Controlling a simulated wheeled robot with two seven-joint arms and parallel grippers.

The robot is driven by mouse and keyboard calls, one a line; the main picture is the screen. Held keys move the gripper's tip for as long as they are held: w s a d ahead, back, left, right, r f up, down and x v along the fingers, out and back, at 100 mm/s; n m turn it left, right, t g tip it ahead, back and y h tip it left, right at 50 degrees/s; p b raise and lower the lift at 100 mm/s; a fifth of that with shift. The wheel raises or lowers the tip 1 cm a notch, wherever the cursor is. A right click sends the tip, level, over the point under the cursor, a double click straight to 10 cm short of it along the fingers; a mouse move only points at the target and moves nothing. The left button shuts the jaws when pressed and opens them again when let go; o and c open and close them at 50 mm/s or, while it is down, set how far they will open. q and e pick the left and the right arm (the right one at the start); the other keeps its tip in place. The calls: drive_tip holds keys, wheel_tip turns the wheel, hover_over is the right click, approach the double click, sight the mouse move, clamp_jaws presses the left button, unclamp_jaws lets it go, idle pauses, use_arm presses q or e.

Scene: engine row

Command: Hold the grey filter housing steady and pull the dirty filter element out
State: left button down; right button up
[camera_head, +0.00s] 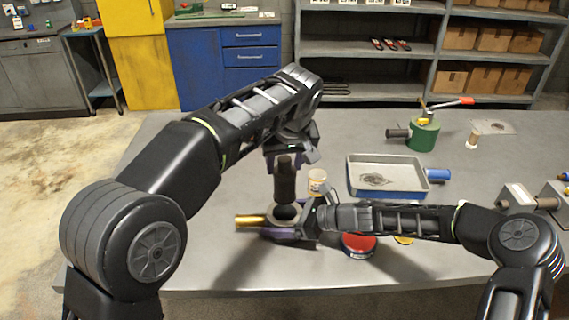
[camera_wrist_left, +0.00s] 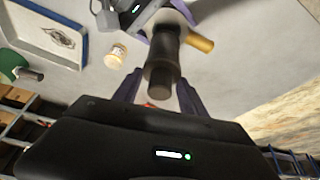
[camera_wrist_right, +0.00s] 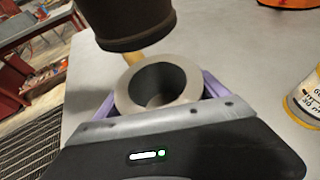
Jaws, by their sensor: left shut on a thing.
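The dark brown, cylindrical filter element (camera_head: 285,182) is upright in my left gripper (camera_head: 286,158). The left wrist view shows the element (camera_wrist_left: 162,72) between the two fingers of my left gripper (camera_wrist_left: 158,92). The grey filter housing (camera_head: 284,212) stands on the table below the element. In the right wrist view the housing (camera_wrist_right: 122,97) is an open ring with an empty bore, and the element (camera_wrist_right: 125,22) hangs above it, apart from the rim. My right gripper (camera_wrist_right: 157,90) has its fingers on both sides of the housing, closed around it. The housing's lower part is hidden.
A brass cylinder (camera_head: 250,221) lies beside the housing. A small labelled jar (camera_head: 317,183) stands close behind my right arm. A red round thing (camera_head: 358,246) lies in front of that arm.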

drive_tip(key=o, duration=0.3)
drive_tip(key=shift+d+r, duration=0.1)
drive_tip(key=v, duration=1.1)
drive_tip(key=shift+s+d, duration=0.2)
drive_tip(key=shift+d, duration=0.15)
